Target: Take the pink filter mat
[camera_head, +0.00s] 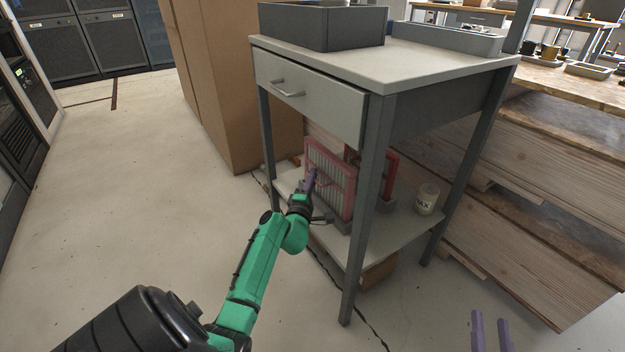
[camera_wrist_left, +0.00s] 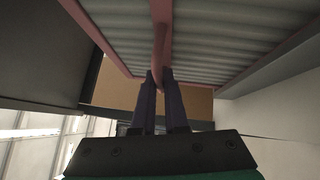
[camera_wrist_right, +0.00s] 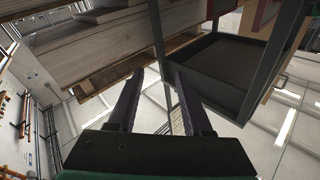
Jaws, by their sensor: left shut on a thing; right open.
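The pink filter mat (camera_head: 338,186) has a pink frame with pale ribbed filling. It stands upright on the lower shelf of the grey side table, in a grey holder. My left gripper (camera_head: 310,183) is at its near face, shut on the mat's pink handle. In the left wrist view the fingers (camera_wrist_left: 162,84) close around the pink handle (camera_wrist_left: 160,45) in front of the ribbed face (camera_wrist_left: 215,40). My right gripper (camera_head: 492,322) is open and empty, low at the right; its spread fingers show in the right wrist view (camera_wrist_right: 158,85).
A red frame (camera_head: 388,178) stands behind the pink mat on the same shelf (camera_head: 385,240). A jar marked WAX (camera_head: 427,198) stands to its right. Table legs (camera_head: 368,200) flank the shelf opening, with a drawer (camera_head: 308,100) above. The floor at left is clear.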

